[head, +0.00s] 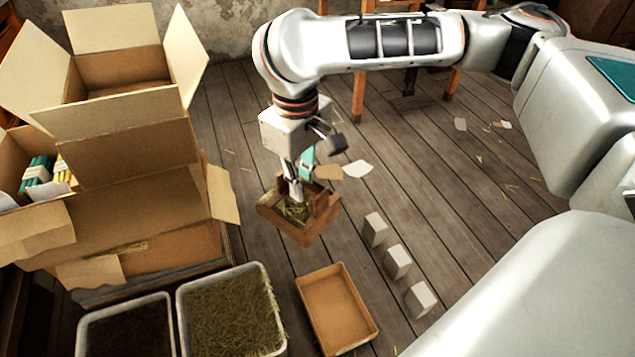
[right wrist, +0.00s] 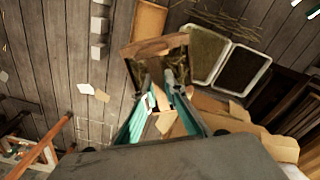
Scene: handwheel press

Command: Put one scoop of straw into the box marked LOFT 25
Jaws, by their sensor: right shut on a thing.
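My right gripper (head: 297,186) is shut on a wooden scoop (head: 312,230), held above the floor right of the cardboard boxes. Some straw (head: 288,208) shows in the scoop. In the right wrist view the scoop (right wrist: 155,46) sits at the ends of the teal fingers (right wrist: 160,95). No LOFT 25 marking can be read. A white-rimmed bin of straw (head: 228,312) stands at the bottom. My left gripper is not in view.
A darker-filled bin (head: 125,332) stands left of the straw bin. An empty shallow wooden tray (head: 342,308) and three pale blocks (head: 397,262) are on the floor to the right. Raised flaps surround the boxes.

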